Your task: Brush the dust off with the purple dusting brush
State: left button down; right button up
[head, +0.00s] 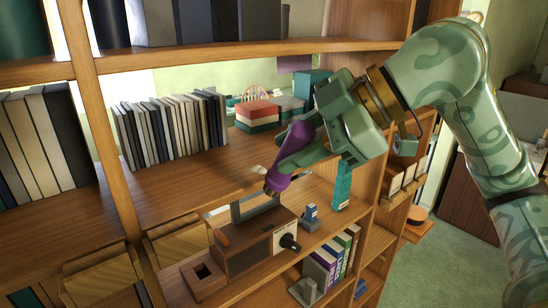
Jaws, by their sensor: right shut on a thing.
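The purple dusting brush (291,151) is in my right gripper (316,137), near the middle of the head view. The gripper is shut on its handle. The brush tilts down to the left, with its lower end over the front part of a wooden shelf (190,183). A small pale patch (259,169) lies by that end; I cannot tell whether it is bristles or dust. Whether the brush touches the shelf is also unclear. No other dust can be made out. My left gripper is not in view.
A row of books (170,130) stands left of the brush. Red and green boxes (257,115) sit behind it. Below are a wooden box with a dark knob (250,252), a teal stack (342,186) and more books (330,258). Shelf uprights stand left and right.

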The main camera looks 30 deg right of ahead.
jog(key=shift+s+d+r, duration=0.2)
jog(key=shift+d, duration=0.35)
jog(key=shift+s+d+r, duration=0.15)
jog(key=shift+d, duration=0.35)
jog(key=shift+w+p, duration=0.3)
jog(key=shift+p, duration=0.05)
jog(key=w+a+f+p, duration=0.1)
jog(key=w+p, duration=0.3)
jog(key=w, duration=0.7)
jog(key=shift+a+f, duration=0.35)
jog(key=shift+f, duration=0.5)
